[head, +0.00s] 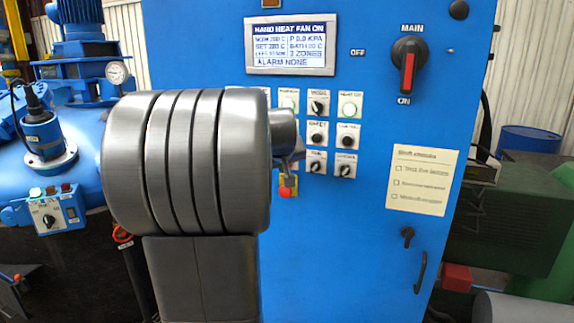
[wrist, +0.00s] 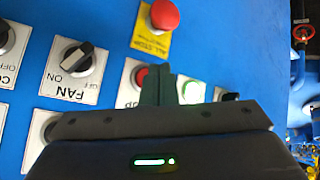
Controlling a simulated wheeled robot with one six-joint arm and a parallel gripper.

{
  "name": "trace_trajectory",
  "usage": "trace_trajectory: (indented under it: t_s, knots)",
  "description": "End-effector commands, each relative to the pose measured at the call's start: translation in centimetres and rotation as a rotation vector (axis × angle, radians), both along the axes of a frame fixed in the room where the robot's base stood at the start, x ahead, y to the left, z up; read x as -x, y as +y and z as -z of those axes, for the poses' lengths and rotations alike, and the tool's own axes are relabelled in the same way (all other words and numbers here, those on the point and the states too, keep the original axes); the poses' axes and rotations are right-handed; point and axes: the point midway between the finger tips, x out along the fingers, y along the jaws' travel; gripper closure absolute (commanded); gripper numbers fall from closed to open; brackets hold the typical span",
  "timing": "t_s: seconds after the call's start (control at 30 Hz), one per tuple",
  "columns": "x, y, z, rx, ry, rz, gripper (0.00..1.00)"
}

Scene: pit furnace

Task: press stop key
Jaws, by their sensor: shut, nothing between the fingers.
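The stop key is a red round button (wrist: 140,76) on a white plate in the wrist view. The plate's lettering is upside down and partly hidden, with "TOP" legible. My gripper (wrist: 160,82) is shut and empty, its fingertips just right of the red button and overlapping its plate. I cannot tell whether they touch the button. In the head view my gripper (head: 290,164) is at the panel's left columns, and my arm hides the stop key.
A red mushroom button (wrist: 165,14) on a yellow "ALL STOP" plate is close by. A green button (wrist: 190,90) is right of the fingers. A FAN knob (wrist: 77,61) is at left. The blue cabinet (head: 350,240) also carries a display (head: 290,45) and main switch (head: 407,68).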

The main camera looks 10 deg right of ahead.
Motion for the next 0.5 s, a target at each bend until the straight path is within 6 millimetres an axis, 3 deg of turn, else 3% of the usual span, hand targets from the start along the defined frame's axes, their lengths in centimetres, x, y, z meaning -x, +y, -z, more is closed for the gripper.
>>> trace_trajectory:
  t_s: [0.5]
  knots:
    - [-0.69, -0.47, -0.08, 0.0, 0.0, 0.0, 1.0]
